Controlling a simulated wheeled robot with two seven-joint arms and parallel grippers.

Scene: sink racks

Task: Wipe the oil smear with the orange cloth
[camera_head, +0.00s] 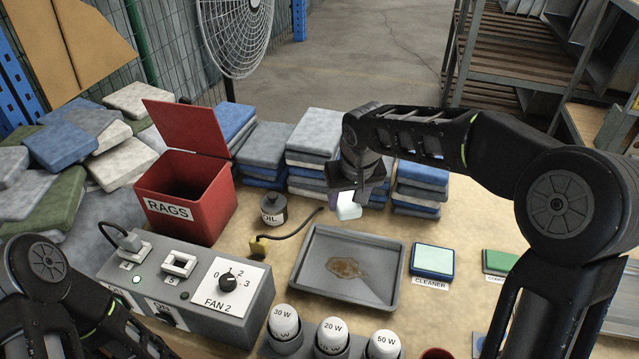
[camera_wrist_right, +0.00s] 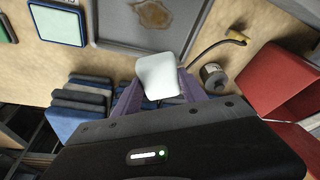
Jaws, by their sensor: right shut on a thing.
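The brown oil smear (camera_head: 346,268) lies on the floor of a shallow grey tray (camera_head: 306,279). It also shows at the top of the right wrist view (camera_wrist_right: 152,13). My right gripper (camera_head: 350,196) is shut on a pale whitish pad (camera_head: 348,210), held above the table just behind the tray's far edge, apart from the smear. In the right wrist view the pad (camera_wrist_right: 159,76) sits between purple fingers. I see no orange cloth. My left arm shows at the lower left, but its gripper is out of view.
A red RAGS bin (camera_head: 185,199) stands open at left, beside an oil can (camera_head: 273,209). A FAN 2 control box (camera_head: 200,300) stands front left. Folded cloth stacks (camera_head: 262,147) line the back. A CLEANER pad (camera_head: 433,260) lies right of the tray; bulbs (camera_head: 333,334) stand in front.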

